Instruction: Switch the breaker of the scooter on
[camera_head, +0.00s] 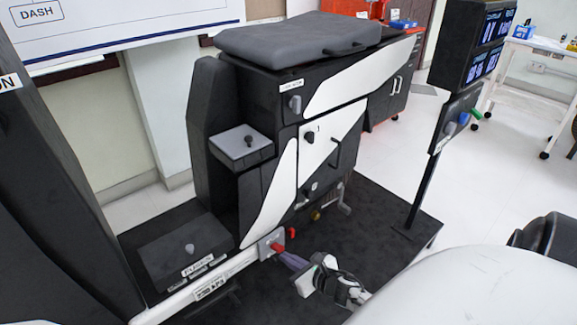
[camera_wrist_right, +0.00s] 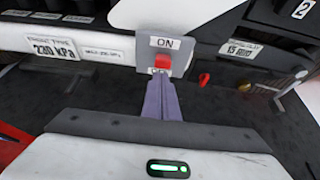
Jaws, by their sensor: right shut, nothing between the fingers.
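The breaker is a grey plate (camera_wrist_right: 182,58) with a red switch lever (camera_wrist_right: 162,62) on the lower side of the scooter body. An "ON" label sits above the lever; a label below it is mostly hidden by my fingers. In the head view the plate (camera_head: 264,246) and the red lever (camera_head: 277,247) show at the scooter's lower edge. My right gripper (camera_wrist_right: 163,80) is shut and empty, its purple fingertips at the lower end of the lever; I cannot tell whether they touch. It also shows in the head view (camera_head: 283,255). My left gripper is not in view.
A second red knob (camera_wrist_right: 204,80) and a brass knob (camera_wrist_right: 300,73) stand right of the breaker. A display post (camera_head: 425,180) stands at the right of the dark platform (camera_head: 370,215).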

